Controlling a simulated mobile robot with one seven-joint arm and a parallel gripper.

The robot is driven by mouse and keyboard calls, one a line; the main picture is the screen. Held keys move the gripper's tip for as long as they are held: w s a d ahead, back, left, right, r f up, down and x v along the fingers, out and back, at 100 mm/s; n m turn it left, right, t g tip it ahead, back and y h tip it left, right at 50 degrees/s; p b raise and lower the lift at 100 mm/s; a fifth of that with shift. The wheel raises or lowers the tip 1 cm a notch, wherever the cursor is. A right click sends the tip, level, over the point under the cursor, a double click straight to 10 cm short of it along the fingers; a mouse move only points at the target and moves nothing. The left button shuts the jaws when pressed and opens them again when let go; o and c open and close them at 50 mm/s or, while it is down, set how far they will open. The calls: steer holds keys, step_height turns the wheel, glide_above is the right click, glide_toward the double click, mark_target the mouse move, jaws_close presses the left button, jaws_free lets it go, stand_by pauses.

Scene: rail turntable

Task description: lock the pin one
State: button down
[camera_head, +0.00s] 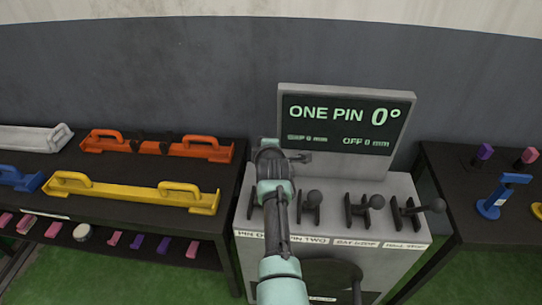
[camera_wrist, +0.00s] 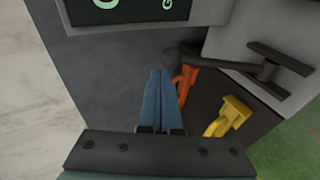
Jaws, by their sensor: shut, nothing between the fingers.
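The grey console (camera_head: 340,265) carries a row of dark levers with ball knobs. The leftmost lever (camera_head: 254,207), above the partly covered label reading "PIN O...", is mostly hidden behind my arm in the head view. In the wrist view, a dark lever (camera_wrist: 235,64) runs from its slotted bracket to a round knob (camera_wrist: 172,57). My gripper (camera_wrist: 160,72) is shut and empty, its blue fingertips right beside that knob; I cannot tell whether they touch. My fingertips are hidden in the head view. The display (camera_head: 340,124) reads "ONE PIN 0°" and "OFF 0 mm".
The pin two lever (camera_head: 310,205) and two more levers (camera_head: 364,207) (camera_head: 410,210) stand to the right. A dark table at left holds an orange rail (camera_head: 160,149) and a yellow rail (camera_head: 130,192). Another dark table at right holds a blue tool (camera_head: 492,205).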

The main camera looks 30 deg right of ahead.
steer(key=v, duration=0.7)
steer(key=shift+a+r, duration=0.25)
stand_by(0.5)
